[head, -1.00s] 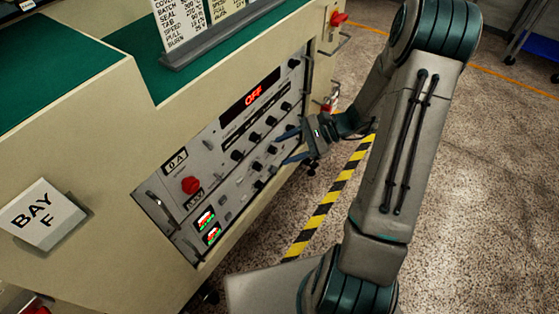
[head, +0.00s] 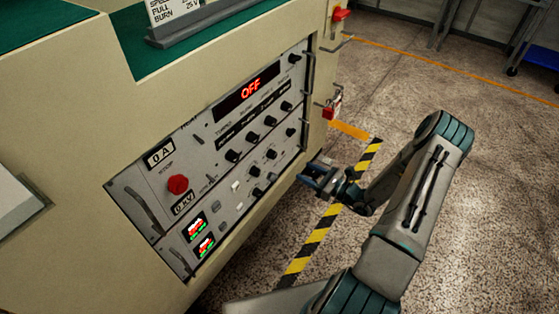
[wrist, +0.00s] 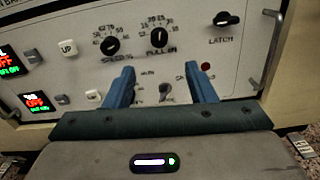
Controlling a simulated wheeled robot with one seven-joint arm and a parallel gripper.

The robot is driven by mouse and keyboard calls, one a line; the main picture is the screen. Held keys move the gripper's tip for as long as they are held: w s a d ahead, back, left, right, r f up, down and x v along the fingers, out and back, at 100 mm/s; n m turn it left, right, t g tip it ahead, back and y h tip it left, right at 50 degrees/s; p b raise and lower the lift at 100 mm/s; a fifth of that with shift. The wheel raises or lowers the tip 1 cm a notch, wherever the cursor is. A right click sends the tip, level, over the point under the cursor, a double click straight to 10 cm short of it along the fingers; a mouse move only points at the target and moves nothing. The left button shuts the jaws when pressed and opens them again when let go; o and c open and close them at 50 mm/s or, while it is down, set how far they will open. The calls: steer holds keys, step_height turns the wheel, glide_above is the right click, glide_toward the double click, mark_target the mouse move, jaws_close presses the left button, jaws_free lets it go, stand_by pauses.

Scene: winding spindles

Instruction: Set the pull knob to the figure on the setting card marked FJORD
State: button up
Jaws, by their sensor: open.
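The pull knob (wrist: 158,37) is a black knob over a "PULL" label in the wrist view, with small figures around it. Its white pointer line looks about upright; the exact figure is too small to read. My gripper (wrist: 163,82) has its two blue fingers apart and empty, below the pull knob in the picture, not around it. In the head view my gripper (head: 312,180) is off the panel's lower right edge. A setting card (head: 178,10) is cut off by the top edge; only its last lines show, and no FJORD mark is visible.
The speed knob (wrist: 110,45) is left of the pull knob, the latch knob (wrist: 222,18) right. A metal handle (wrist: 267,48) stands at the panel's right end. A red button (head: 177,184) and a display reading OFF (head: 250,90) are on the panel.

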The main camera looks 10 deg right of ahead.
mark_target(275, 156)
steer(key=b+x, duration=0.3)
steer(key=x, duration=0.9)
steer(key=shift+a, duration=0.1)
steer(key=c, duration=1)
steer(key=shift+o, duration=0.2)
steer(key=shift+n, duration=0.3)
steer(key=n+p, duration=0.1)
steer(key=n, duration=1)
steer(key=shift+s, duration=0.1)
